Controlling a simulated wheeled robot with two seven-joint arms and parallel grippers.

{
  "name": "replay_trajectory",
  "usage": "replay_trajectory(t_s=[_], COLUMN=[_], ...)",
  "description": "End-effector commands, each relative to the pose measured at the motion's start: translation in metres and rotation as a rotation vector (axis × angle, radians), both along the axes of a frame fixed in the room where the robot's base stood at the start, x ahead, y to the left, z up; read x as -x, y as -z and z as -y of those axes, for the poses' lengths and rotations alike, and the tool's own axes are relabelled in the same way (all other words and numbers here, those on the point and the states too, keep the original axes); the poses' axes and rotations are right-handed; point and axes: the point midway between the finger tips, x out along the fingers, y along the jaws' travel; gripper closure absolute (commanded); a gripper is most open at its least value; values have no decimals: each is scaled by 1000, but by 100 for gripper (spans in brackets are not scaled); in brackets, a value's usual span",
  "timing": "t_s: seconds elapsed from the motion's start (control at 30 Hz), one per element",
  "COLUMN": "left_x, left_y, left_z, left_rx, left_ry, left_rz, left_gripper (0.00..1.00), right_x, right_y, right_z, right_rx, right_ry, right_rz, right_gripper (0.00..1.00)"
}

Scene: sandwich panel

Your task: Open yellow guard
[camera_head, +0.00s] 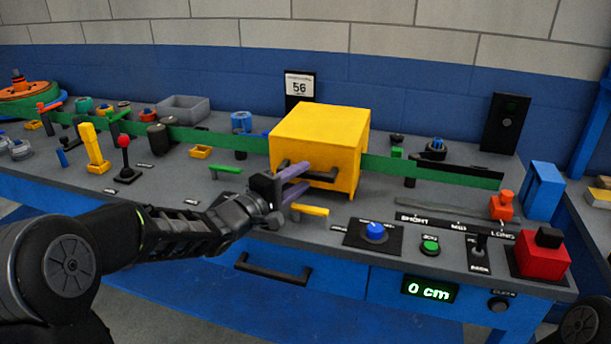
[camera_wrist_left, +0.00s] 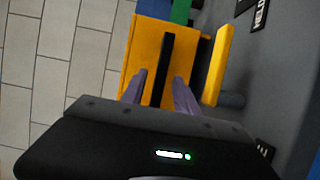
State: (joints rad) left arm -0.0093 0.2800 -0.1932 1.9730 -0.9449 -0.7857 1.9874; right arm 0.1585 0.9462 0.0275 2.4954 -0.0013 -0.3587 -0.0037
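The yellow guard (camera_head: 318,135) is a box standing over the green belt in the middle of the bench. It has a dark bar handle (camera_head: 308,172) low on its front face, which also shows in the left wrist view (camera_wrist_left: 167,62). My left gripper (camera_head: 294,181) is at the front of the guard, with its purple fingers apart. In the left wrist view the fingers (camera_wrist_left: 160,88) lie on either side of the handle's line, with a gap to each side. The guard is down over the belt. My right gripper is not in view.
A yellow lever (camera_head: 310,210) sits just below my left gripper and also shows beside the guard in the wrist view (camera_wrist_left: 217,65). A blue knob (camera_head: 375,231) and green button (camera_head: 430,245) are to the right. A black drawer handle (camera_head: 273,268) is below.

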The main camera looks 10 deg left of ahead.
Motion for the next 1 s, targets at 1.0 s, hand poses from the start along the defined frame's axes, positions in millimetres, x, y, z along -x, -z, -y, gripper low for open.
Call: replay_trajectory(t_s=[1.0], left_x=[-21], left_y=[0], left_z=[10], left_rx=[0], left_ry=[-1], left_rz=[-1], left_gripper=[100], right_x=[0], right_y=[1], right_z=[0], right_rx=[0], right_ry=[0], right_rz=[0], right_gripper=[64])
